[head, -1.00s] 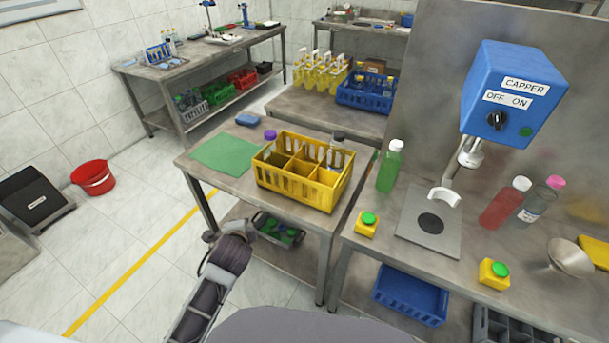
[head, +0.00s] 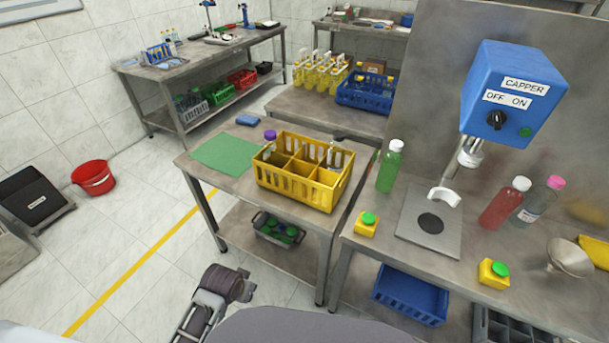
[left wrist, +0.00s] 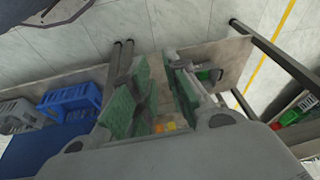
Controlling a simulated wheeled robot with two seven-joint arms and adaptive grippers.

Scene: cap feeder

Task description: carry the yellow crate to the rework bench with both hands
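The yellow crate (head: 300,190) stands upright on a low steel table (head: 210,178) in the middle of the head view. It has dividers and seems to hold clear bottles. A purple-capped bottle (head: 270,137) shows at its back left corner. My left gripper (head: 247,288) is low in the head view, in front of the table and apart from the crate. In the left wrist view the green-padded fingers (left wrist: 160,100) stand apart with nothing gripped. My right gripper is not in view. No bench label is readable; a bench with tools (head: 215,45) stands at the back left.
A green mat (head: 225,153) and blue sponge (head: 248,120) lie left of the crate. A dark object (head: 355,136) lies behind it. A green bottle (head: 390,165) and the capper (head: 515,95) stand right. A red bucket (head: 94,178) is on the floor; the left floor is mostly clear.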

